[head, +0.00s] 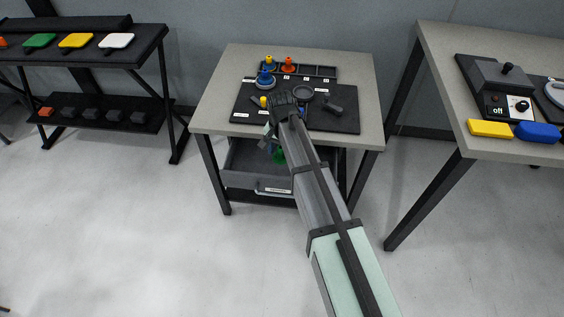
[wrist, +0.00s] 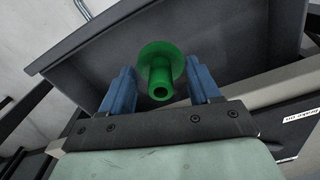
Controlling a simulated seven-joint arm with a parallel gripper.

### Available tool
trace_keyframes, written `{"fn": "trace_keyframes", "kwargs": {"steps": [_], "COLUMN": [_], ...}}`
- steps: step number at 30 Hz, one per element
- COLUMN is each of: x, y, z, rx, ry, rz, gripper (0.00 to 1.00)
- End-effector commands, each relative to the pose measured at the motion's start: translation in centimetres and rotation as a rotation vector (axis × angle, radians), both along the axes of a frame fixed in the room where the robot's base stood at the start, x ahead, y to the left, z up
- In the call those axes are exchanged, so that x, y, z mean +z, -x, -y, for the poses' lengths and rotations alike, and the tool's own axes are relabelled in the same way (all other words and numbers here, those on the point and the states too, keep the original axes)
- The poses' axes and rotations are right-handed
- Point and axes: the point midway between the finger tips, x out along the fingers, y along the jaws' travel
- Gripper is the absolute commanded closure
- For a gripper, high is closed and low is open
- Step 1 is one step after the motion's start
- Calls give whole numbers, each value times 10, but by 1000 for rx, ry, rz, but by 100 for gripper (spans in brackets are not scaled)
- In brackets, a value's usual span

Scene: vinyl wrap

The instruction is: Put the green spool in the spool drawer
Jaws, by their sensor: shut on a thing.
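The green spool (wrist: 161,62) sits between the two blue fingers of my gripper (wrist: 160,72) in the wrist view, with its flange and hollow stem facing the camera. My gripper is shut on it. In the head view the green spool (head: 279,157) shows partly beside my arm, over the open spool drawer (head: 240,181) under the middle table. The grey drawer interior (wrist: 235,30) fills the background behind the spool in the wrist view. Whether the spool touches the drawer floor I cannot tell. My arm hides the drawer's right part.
The middle table (head: 215,108) carries a dark mat (head: 330,122) and a compartment rack (head: 325,71) with blue and orange spools nearby. The table edge is close above the drawer. A right table (head: 450,60) and a left shelf (head: 90,50) stand apart.

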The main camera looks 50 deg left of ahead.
Motion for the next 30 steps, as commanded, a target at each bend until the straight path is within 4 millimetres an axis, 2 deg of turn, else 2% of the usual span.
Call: {"fn": "trace_keyframes", "kwargs": {"steps": [9,14,21,24,30], "x": [-47,-57,-84,-90,-89], "y": [0,0,0,0,0], "z": [0,0,0,0,0], "rx": [2,2,3,3,3], "ry": [1,1,1,0,0], "rz": [0,0,0,0,0], "gripper": [68,68,68,68,68]}}
